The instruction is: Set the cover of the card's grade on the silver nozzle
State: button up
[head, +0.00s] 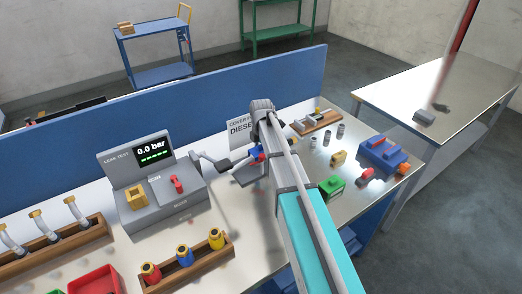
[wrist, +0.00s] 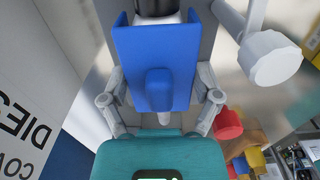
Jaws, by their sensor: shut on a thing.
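My gripper (wrist: 160,98) is shut on a blue cover (wrist: 155,42), a channel-like piece with a raised tab. In the head view, a small part of the blue cover (head: 257,152) shows beside my arm. A silver tube end (wrist: 170,104), likely the silver nozzle's, shows just below the cover between the fingers. A dark round part (wrist: 155,8) is at the cover's far end. I cannot tell how far the cover is around the nozzle. The card (head: 240,128) reads "COVER F…" and "DIESE…", partly hidden by my arm; it also shows in the wrist view (wrist: 22,125).
A leak tester (head: 150,185) reading 0.0 bar stands left of my arm. A wooden rack (head: 190,268) holds red, blue and yellow pieces. A green block (head: 331,186), blue piece (head: 382,153) and several small parts lie to the right. A blue panel (head: 60,150) closes the back.

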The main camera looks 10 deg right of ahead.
jog(key=shift+f, duration=0.25)
jog(key=o, duration=1)
jog(key=shift+d+r, duration=0.1)
jog(key=shift+c, duration=0.2)
